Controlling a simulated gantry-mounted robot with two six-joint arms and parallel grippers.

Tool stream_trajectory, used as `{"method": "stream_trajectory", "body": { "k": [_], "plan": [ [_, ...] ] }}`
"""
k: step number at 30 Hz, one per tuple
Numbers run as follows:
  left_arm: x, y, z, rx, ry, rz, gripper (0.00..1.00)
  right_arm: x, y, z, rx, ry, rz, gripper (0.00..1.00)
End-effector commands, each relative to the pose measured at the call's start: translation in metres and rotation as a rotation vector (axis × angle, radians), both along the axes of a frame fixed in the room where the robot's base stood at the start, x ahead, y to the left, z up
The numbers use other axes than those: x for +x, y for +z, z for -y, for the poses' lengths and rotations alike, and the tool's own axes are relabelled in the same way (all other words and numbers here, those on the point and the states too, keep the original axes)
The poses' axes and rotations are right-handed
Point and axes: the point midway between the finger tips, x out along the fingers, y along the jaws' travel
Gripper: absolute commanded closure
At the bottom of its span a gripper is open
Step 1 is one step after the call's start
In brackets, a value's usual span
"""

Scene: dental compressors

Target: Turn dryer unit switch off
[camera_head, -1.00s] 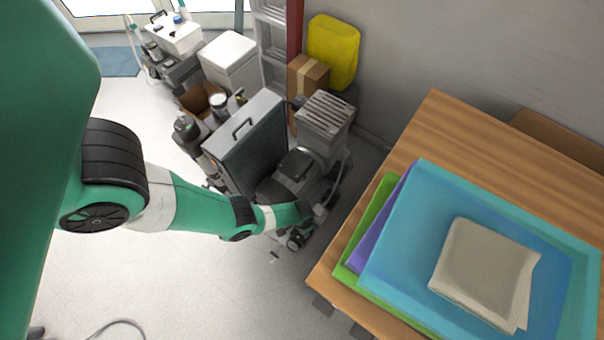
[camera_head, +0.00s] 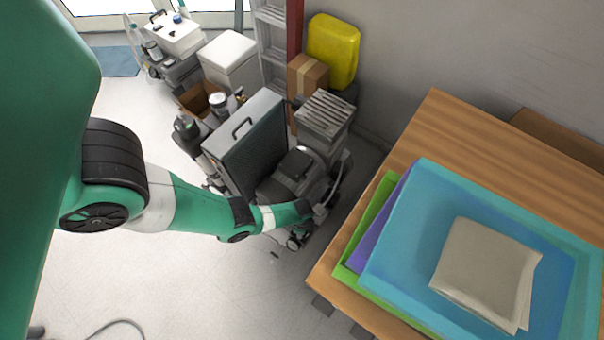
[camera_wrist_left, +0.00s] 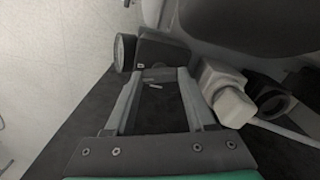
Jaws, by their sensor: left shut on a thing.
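The dryer unit (camera_head: 290,170) stands on the floor in the head view, a grey and black machine beside a large panel with a handle. My left arm reaches its front lower side, and my left gripper is largely hidden there. In the left wrist view, my left gripper (camera_wrist_left: 157,82) has its two fingertips against a dark switch box (camera_wrist_left: 165,52). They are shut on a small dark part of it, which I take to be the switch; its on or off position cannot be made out. A round gauge (camera_wrist_left: 124,52) sits left of the box.
A wooden table (camera_head: 440,125) with stacked coloured trays (camera_head: 400,240) and a folded cloth (camera_head: 485,270) stands close on the right. In the wrist view, a pale fitting (camera_wrist_left: 232,105) lies just right of the fingers. The floor (camera_head: 180,290) in front is mostly clear.

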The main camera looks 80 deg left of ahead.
Motion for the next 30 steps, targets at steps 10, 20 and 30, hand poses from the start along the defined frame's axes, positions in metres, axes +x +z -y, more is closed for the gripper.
{"method": "stream_trajectory", "body": {
  "k": [10, 20, 30],
  "plan": [
    [-0.0004, -0.0006, 0.0, 0.0, -0.245, 0.0, 1.0, 0.0, -0.0008, 0.0, 0.0, 0.0, 0.0, 0.0],
    [-0.0004, -0.0006, 0.0, 0.0, -0.342, -0.001, 1.0, 0.0, -0.001, 0.0, 0.0, 0.0, 0.0, 0.0],
    [-0.0005, -0.0007, 0.0, 0.0, -0.352, -0.001, 1.0, 0.0, -0.0011, 0.0, 0.0, 0.0, 0.0, 0.0]
  ]
}}
